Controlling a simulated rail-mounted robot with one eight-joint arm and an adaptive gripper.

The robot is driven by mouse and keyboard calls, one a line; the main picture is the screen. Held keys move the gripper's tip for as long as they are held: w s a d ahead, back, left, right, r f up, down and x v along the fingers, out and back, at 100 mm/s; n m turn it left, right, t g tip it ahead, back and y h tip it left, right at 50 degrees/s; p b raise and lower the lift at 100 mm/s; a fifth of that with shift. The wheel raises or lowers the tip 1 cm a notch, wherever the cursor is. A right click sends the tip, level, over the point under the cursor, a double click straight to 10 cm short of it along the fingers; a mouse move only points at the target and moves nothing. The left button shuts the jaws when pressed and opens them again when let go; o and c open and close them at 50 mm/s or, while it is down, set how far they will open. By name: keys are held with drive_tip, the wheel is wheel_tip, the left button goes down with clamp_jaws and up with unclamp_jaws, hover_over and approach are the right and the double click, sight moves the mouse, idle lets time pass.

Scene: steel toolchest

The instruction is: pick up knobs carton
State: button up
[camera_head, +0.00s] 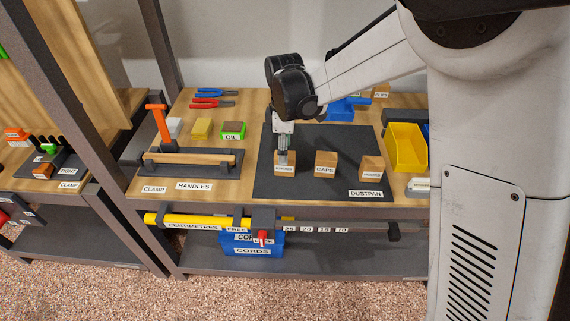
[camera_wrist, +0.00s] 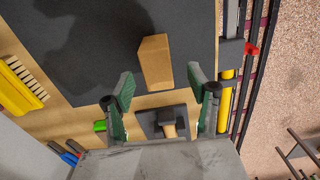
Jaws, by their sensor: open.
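Three small cardboard cartons stand in a row on the dark mat (camera_head: 262,182). The left carton (camera_head: 285,170) and right carton (camera_head: 371,167) carry labels too small to read surely; the middle carton (camera_head: 326,164) reads CAPS. I cannot tell for certain which is the knobs carton. My gripper (camera_head: 282,153) points down just over the left carton, overlapping its upper part in the head view. In the wrist view my gripper (camera_wrist: 161,80) is open, and one plain tan carton (camera_wrist: 155,60) lies between and beyond its fingertips. No contact can be made out.
A clamp and handle rack (camera_head: 190,163) stands left of the mat. A yellow bin (camera_head: 407,147) stands right. A long yellow rule (camera_head: 195,220) runs along the front edge.

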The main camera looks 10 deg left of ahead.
drive_tip(key=shift+w+f+b, duration=0.2)
drive_tip(key=shift+f+b, duration=0.5)
drive_tip(key=shift+f, duration=3.05)
drive_tip(key=shift+c, duration=0.4)
drive_tip(key=c, duration=1.2)
drive_tip(key=shift+r, duration=0.15)
